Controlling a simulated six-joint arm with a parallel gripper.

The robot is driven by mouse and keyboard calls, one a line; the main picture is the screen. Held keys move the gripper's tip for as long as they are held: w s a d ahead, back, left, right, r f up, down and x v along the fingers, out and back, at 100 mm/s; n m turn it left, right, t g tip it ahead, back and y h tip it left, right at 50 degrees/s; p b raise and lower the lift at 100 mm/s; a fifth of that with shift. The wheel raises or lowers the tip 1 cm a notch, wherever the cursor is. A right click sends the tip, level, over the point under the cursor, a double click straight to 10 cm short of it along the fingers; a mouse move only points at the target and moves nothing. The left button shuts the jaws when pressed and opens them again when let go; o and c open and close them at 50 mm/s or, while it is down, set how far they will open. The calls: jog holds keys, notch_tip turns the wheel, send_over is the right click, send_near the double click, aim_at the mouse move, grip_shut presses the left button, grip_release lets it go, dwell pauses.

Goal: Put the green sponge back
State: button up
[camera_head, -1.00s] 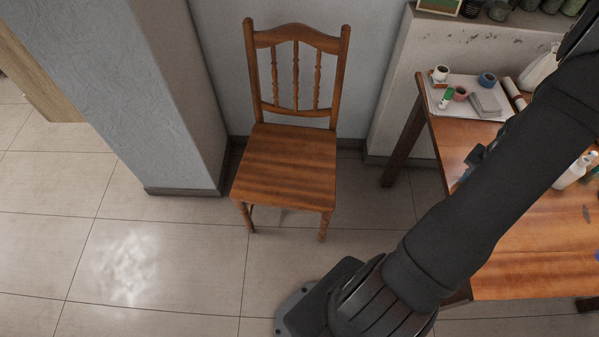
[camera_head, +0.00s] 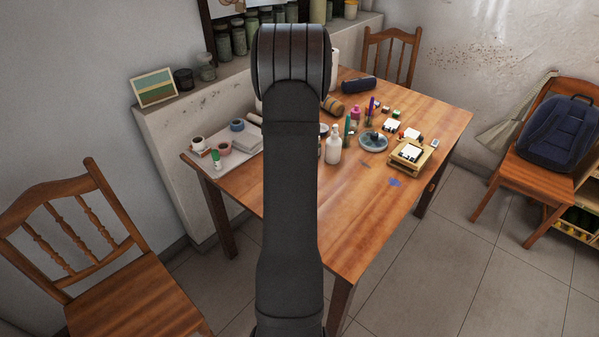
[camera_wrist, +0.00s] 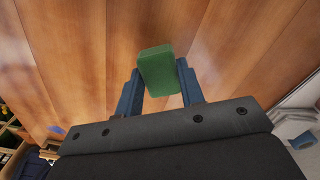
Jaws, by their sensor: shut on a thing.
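The green sponge (camera_wrist: 160,70) is a small green block between the two blue fingers of my gripper (camera_wrist: 160,88) in the wrist view. My gripper is shut on it, with the wooden table top behind it. I cannot tell how high above the table it is held. In the head view my own arm covers the middle of the picture, and neither the gripper nor the sponge shows there.
The wooden table (camera_head: 345,235) has a white tray (camera_head: 240,160) with rolls of tape at its left. A white bottle (camera_head: 333,145), a round blue-grey dish (camera_head: 373,141) and a small wooden stand (camera_head: 410,155) are right of my arm. The table's near part looks clear.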

jog(key=w+d+r+m, duration=0.3)
jog(key=d+r, duration=0.1)
jog(key=d, duration=0.2)
jog(key=w+d+r+m, duration=0.3)
jog(key=w+d, duration=0.1)
jog(key=d, duration=0.2)
jog(key=w+a+f, duration=0.4)
jog(key=a, duration=0.1)
jog(key=w+a+f, duration=0.2)
jog(key=a, duration=0.1)
jog(key=shift+w+a+f, duration=0.1)
jog(key=shift+w, duration=0.1)
jog(key=shift+f, duration=2)
jog(key=shift+f, duration=0.1)
jog(key=o, duration=0.9)
notch_tip(320, 180, up, 12)
jog(key=shift+r, duration=0.1)
